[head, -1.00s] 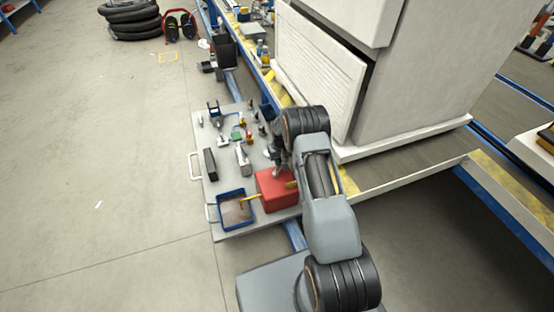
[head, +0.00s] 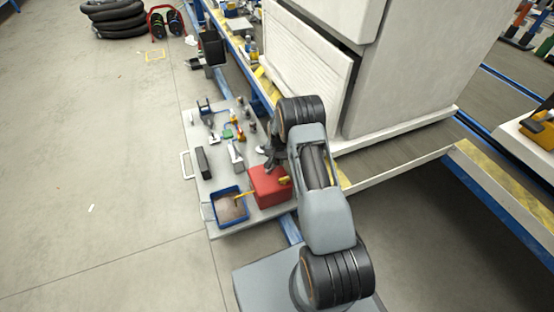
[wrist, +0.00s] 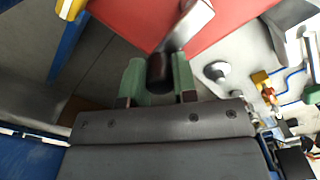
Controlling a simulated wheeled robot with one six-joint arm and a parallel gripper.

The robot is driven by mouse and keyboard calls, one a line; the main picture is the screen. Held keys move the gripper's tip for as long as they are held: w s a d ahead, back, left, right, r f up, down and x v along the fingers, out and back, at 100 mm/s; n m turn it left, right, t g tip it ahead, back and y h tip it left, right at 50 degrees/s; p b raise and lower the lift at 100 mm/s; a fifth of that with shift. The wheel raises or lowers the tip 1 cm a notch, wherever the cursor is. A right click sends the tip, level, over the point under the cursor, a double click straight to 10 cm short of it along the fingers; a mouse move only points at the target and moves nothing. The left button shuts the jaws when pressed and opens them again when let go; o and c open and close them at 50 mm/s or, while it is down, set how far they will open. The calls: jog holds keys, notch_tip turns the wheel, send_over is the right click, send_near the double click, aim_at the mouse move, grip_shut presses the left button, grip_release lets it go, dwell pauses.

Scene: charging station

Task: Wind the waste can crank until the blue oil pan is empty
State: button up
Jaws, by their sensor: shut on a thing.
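The red waste can (head: 268,190) stands on a grey board, and its red side fills the top of the wrist view (wrist: 130,18). The blue oil pan (head: 226,190) sits left of the can, with brownish content over its floor. A yellow spout (head: 243,197) runs between pan and can. My gripper (head: 267,158) is at the can's far side. In the wrist view its green fingers (wrist: 160,80) are shut on the dark knob (wrist: 160,68) of the crank, whose metal arm (wrist: 187,26) reaches toward the can. The crank is mostly hidden in the head view.
The board (head: 190,130) carries several small tools and fittings beyond the can. A large pale cabinet (head: 400,90) stands close on the right of my arm. Open floor (head: 90,190) lies to the left; stacked tires (head: 120,18) are far back.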

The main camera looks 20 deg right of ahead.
dwell(0.4)
jog(key=o, duration=0.9)
